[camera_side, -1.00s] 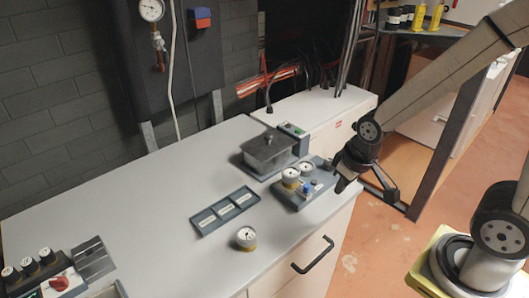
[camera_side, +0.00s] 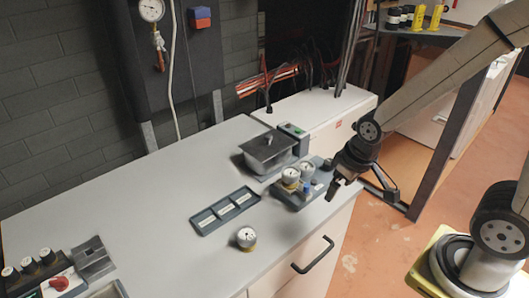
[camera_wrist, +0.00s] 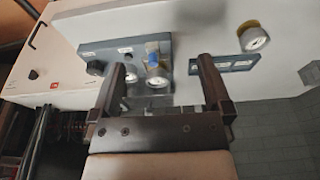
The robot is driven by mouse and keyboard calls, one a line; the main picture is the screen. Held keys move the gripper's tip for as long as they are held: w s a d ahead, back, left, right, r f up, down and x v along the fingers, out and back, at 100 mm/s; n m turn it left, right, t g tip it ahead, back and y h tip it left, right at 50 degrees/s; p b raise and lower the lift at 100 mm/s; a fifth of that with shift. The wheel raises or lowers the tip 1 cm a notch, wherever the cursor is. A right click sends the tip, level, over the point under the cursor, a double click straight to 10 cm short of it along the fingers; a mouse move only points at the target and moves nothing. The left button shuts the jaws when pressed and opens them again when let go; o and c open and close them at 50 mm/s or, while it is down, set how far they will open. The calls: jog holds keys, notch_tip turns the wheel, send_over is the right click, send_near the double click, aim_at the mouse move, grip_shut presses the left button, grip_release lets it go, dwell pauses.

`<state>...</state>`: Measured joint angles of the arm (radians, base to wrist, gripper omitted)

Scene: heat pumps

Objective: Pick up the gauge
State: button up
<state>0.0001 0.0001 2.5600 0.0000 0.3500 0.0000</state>
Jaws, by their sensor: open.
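A small round gauge with a white face and brass-coloured body (camera_side: 246,238) stands alone on the grey worktop near its front edge. In the wrist view this gauge (camera_wrist: 254,38) is at the upper right, beyond the right finger. Two similar gauges (camera_side: 290,176) sit on a dark base plate at the worktop's right end. My gripper (camera_side: 338,190) is open and empty, above the right edge of the worktop, to the right of that plate. In the wrist view my gripper's fingers (camera_wrist: 162,75) stand apart, with the plate and its gauges behind them.
An empty-looking, labelled three-part tray (camera_side: 225,210) lies left of the plate. A grey lidded box (camera_side: 268,150) stands behind it. A control unit with a red knob (camera_side: 58,284) is at the front left. The worktop's middle left is clear.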

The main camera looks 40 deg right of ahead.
jog(key=shift+w, duration=0.1)
jog(key=m+g, duration=0.2)
jog(key=m, duration=0.8)
send_over(291, 171)
jog(key=s, duration=0.2)
jog(key=shift+w+a+f, duration=0.1)
jog(key=shift+w+f, duration=0.15)
jog(key=shift+f, duration=0.35)
jog(key=shift+w+f+m+g, duration=0.2)
jog(key=shift+w+m+g, duration=0.1)
jog(key=shift+w+m, duration=0.45)
jog(key=shift+f, duration=0.1)
jog(key=shift+f, duration=1.2)
jog(key=shift+f, duration=0.1)
jog(key=shift+f, duration=2.5)
